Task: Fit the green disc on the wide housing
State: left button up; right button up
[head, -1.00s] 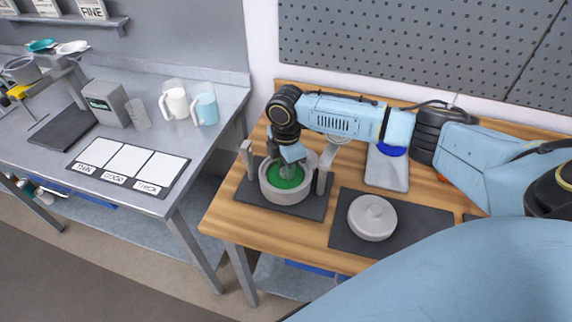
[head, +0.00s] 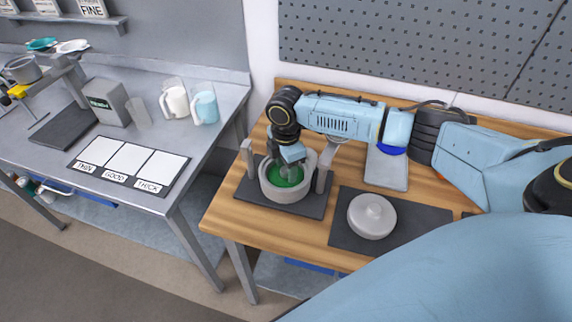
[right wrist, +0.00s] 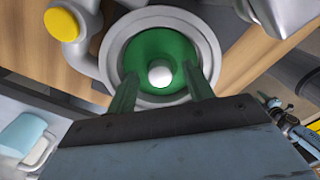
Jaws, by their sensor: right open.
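The wide housing (head: 286,194) is a round grey open-topped pot on a dark mat, between two grey posts on the wooden table. The green disc (head: 287,178) lies inside its rim, and the right wrist view shows it there with a pale round knob (right wrist: 160,74) at its middle. My right gripper (head: 290,166) points down into the housing over the disc. In the right wrist view its two fingers stand apart on either side of the knob, with a gap to it. How deep the disc sits is hard to tell. My left gripper is out of view.
A grey lidded round piece (head: 372,217) sits on a second dark mat at right. A grey tray (head: 387,168) with a blue item lies behind it. The metal bench at left holds mugs (head: 204,108), a grey box and a labelled card (head: 128,166).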

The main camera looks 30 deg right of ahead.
notch_tip(320, 180, up, 13)
jog(key=shift+r, duration=0.2)
dwell(0.3)
dwell(0.5)
